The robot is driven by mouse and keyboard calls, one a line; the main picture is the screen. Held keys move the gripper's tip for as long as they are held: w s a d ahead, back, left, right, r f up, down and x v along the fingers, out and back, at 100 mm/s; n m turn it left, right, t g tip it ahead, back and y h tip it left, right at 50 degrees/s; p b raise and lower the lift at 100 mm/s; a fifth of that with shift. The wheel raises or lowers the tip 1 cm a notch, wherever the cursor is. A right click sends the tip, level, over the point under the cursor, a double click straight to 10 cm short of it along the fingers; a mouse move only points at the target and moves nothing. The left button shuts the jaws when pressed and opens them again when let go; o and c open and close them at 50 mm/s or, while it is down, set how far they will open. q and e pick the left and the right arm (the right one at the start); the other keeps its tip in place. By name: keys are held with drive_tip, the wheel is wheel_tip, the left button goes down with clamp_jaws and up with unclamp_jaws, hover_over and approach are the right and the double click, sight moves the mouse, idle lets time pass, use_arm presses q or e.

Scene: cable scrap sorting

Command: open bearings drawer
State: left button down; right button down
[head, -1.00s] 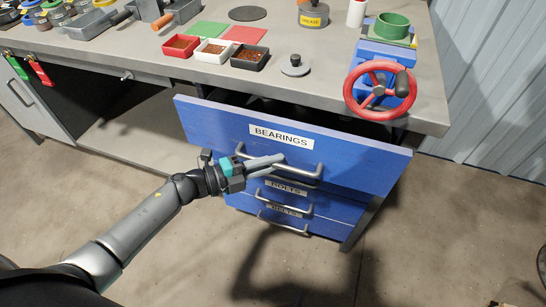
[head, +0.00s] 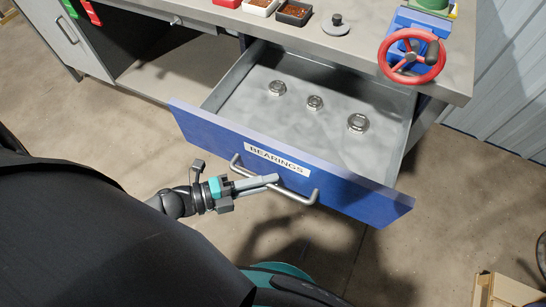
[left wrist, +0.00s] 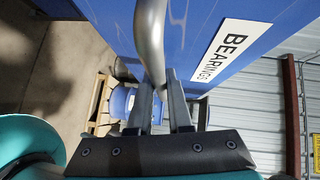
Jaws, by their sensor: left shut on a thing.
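The blue bearings drawer (head: 345,188) is pulled well out from under the workbench, and its grey inside shows. Its white label (head: 277,160) reads BEARINGS. Three metal bearings lie apart on the drawer floor: one at left (head: 277,88), one in the middle (head: 314,102) and one at right (head: 357,122). My left gripper (head: 272,180) is shut on the drawer's grey bar handle (head: 303,198). In the left wrist view the handle (left wrist: 150,40) runs down between the fingers (left wrist: 160,105), beside the label (left wrist: 230,48). My right gripper is out of view.
A red handwheel (head: 411,57) on a blue vise stands at the bench's right end. Small bins (head: 294,13) and a grey lidded piece (head: 336,26) sit near the bench edge. A wooden crate (head: 505,290) is on the floor at lower right.

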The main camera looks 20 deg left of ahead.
use_arm(q)
drive_tip(key=shift+s+a, duration=0.1)
drive_tip(key=shift+s, duration=0.4)
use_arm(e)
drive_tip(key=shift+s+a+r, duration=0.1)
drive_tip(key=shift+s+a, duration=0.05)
use_arm(q)
drive_tip(key=c, duration=0.8)
unclamp_jaws()
drive_tip(key=shift+c, duration=0.2)
drive_tip(key=p+v, duration=0.1)
drive_tip(key=v, duration=1.4)
drive_tip(key=shift+s+p, duration=0.15)
drive_tip(key=shift+p, duration=0.15)
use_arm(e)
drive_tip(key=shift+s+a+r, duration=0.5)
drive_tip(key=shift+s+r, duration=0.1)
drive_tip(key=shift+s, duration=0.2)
